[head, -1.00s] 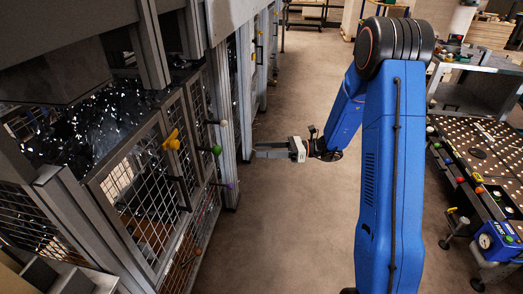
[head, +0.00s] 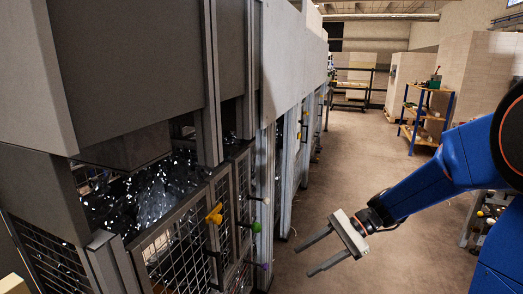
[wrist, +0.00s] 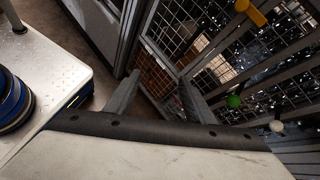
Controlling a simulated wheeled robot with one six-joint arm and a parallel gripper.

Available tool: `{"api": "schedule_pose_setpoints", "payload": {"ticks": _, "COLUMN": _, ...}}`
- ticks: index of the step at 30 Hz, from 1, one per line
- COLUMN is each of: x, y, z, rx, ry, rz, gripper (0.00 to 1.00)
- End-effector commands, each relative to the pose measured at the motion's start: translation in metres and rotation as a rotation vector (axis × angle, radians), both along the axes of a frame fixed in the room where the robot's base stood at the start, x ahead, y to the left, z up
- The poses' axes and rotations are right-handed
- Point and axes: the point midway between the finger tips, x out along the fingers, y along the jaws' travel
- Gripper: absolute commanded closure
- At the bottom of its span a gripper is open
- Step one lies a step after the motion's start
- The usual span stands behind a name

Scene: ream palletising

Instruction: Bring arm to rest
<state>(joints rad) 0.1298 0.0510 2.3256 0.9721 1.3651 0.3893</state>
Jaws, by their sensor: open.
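My gripper (head: 318,251) is at the right of the middle in the head view, at the end of my blue arm. Its two grey fingers are spread apart and point left toward the caged machine. Nothing is between them, and floor shows behind them. In the wrist view the two fingers of my gripper (wrist: 158,98) reach up from the dark palm edge, wide apart and empty. Mesh doors and bare floor lie beyond them. No ream shows in either current view.
The grey machine (head: 130,70) with mesh doors fills the left. Yellow (head: 213,215), green (head: 256,228) and purple knobs stick out from it. A wide brown floor aisle (head: 345,165) is clear. A blue-framed shelf (head: 425,115) and a rack (head: 352,85) stand farther back.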

Motion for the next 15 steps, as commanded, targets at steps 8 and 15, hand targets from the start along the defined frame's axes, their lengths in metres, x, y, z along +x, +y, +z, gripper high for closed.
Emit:
{"api": "schedule_pose_setpoints", "payload": {"ticks": 8, "x": -0.059, "y": -0.019, "z": 0.01, "rx": -0.207, "ry": -0.232, "rz": 0.172, "gripper": 0.51}}
{"api": "schedule_pose_setpoints", "payload": {"ticks": 15, "x": -0.101, "y": -0.045, "z": 0.014, "rx": -0.387, "ry": -0.43, "rz": 0.322, "gripper": 0.51}}
